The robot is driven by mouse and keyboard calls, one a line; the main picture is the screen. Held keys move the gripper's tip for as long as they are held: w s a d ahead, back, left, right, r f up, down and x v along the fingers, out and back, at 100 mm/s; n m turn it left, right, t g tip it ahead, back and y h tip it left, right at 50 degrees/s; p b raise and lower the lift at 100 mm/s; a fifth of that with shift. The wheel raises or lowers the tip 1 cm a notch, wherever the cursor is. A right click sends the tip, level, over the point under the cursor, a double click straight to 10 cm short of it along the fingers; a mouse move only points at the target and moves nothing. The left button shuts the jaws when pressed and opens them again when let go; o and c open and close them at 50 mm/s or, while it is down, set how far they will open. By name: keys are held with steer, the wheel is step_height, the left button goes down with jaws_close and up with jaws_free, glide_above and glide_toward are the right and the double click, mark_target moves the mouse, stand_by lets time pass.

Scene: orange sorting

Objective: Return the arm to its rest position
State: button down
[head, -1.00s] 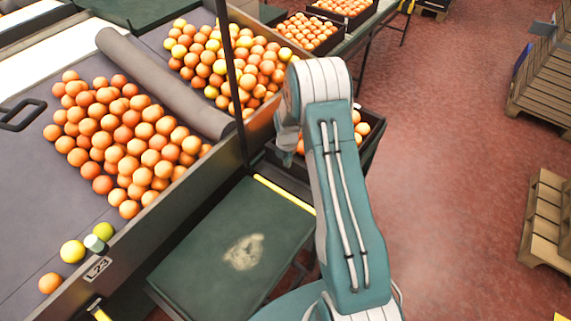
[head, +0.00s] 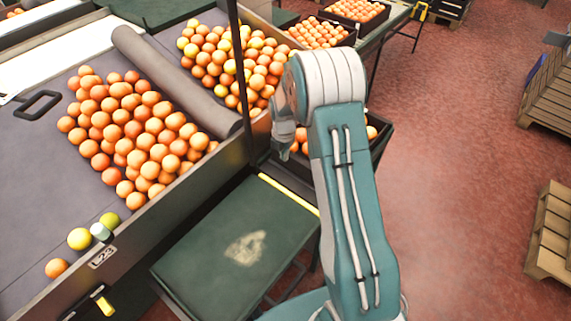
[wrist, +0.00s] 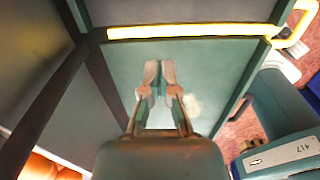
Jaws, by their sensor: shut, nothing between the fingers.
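My arm (head: 345,190) rises in teal and white from the bottom of the head view and bends at a white elbow near the top. My gripper (head: 285,150) hangs below the elbow, left of the upper arm, and is small there. In the wrist view my gripper (wrist: 160,76) shows two pale fingertips close together, shut with nothing between them. It points down over a dark green tabletop (wrist: 195,65) and looks apart from it.
The green table (head: 200,265) bears only a pale worn patch. Left of it, a grey sorting bin (head: 30,215) holds piled oranges (head: 125,130). A dark crate (head: 375,150) with oranges stands behind my arm. Pallets (head: 550,235) stand on the right; red floor between is clear.

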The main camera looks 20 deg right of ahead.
steer(key=s+a+r+m+t, duration=0.15)
steer(key=s+r+m, duration=0.35)
steer(key=r, duration=0.6)
steer(key=s+a+r+m+t, duration=0.15)
steer(key=s+r+m, duration=0.45)
steer(key=r, duration=0.6)
steer(key=s+a+r+m+t, duration=0.1)
steer(key=s+a+r+m, duration=0.1)
steer(key=s+m, duration=0.4)
steer(key=s+a+r+m+t, duration=0.1)
steer(key=s+r+m, duration=0.4)
steer(key=s, duration=0.8)
steer(key=shift+s+a+m+t, duration=0.2)
steer(key=shift+a+m+t, duration=0.15)
steer(key=shift+m, duration=0.85)
